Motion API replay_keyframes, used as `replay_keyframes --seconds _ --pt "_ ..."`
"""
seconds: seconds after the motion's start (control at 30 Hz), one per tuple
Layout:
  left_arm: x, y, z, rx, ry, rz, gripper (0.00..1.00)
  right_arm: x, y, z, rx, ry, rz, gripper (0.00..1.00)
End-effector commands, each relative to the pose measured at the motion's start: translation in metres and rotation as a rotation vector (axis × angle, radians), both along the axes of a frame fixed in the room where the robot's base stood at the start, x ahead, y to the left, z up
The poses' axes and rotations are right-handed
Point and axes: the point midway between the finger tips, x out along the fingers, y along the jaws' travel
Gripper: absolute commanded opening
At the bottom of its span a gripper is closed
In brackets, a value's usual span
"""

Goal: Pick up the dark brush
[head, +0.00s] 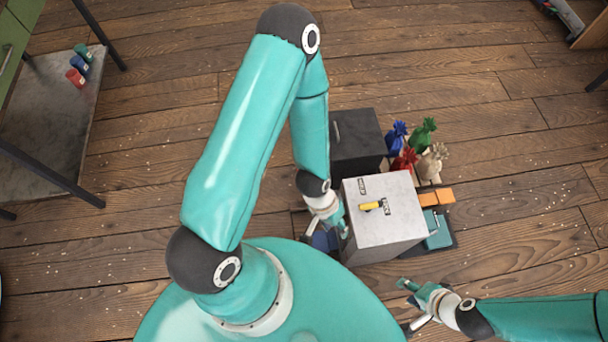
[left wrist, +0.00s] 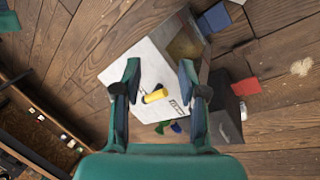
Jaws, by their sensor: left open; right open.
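I cannot make out a dark brush for certain in either view. A small yellow piece with a dark end (head: 372,205) lies on top of a pale grey box (head: 385,238) with small labels; I cannot tell what it is. The yellow piece also shows in the left wrist view (left wrist: 155,96), seen between my open fingers. My left gripper (head: 328,230) is open and empty at the left side of the pale box, its tips partly hidden. It shows large in the left wrist view (left wrist: 160,70). My right gripper (head: 406,306) is open and empty, below and right of the box.
A dark cabinet (head: 357,135) stands behind the pale box. Several tied bags, such as the red one (head: 404,161), stand to its right, near orange blocks (head: 436,197) and a teal item (head: 438,230). A metal-legged table stands at left. The wooden floor (head: 520,180) at right is clear.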

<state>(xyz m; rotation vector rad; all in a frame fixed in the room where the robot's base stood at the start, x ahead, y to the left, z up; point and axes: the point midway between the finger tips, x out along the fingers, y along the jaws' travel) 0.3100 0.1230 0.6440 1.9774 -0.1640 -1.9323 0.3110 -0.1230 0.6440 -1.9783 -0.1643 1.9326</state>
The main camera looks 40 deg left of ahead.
Motion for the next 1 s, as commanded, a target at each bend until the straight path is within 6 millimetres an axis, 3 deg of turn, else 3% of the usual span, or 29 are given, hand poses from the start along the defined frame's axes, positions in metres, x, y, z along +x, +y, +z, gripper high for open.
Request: replay_keyframes --seconds 0.17,0.23,0.27,0.47,0.67,1.0 --pt "0.000 0.000 0.000 0.000 0.000 0.000 0.42 0.000 0.000 0.000 0.000 0.000 0.000 0.42" --pt "0.000 0.000 -0.001 0.000 -0.001 0.000 0.53 0.000 0.000 -0.001 0.000 0.000 0.000 0.52" --pt "0.001 0.000 -0.002 0.001 -0.002 0.003 0.58 0.000 0.000 -0.002 0.000 0.000 0.000 0.52" --pt "0.013 0.009 -0.036 0.022 -0.020 0.054 0.60 0.000 0.000 -0.029 0.000 -0.001 0.000 0.52" --pt "0.042 0.034 -0.112 0.087 -0.064 0.191 0.60 0.000 0.000 -0.089 0.000 0.000 0.000 0.52" --pt "0.088 0.107 -0.258 0.267 -0.140 0.476 0.60 0.000 0.000 -0.203 0.000 0.000 0.000 0.52"
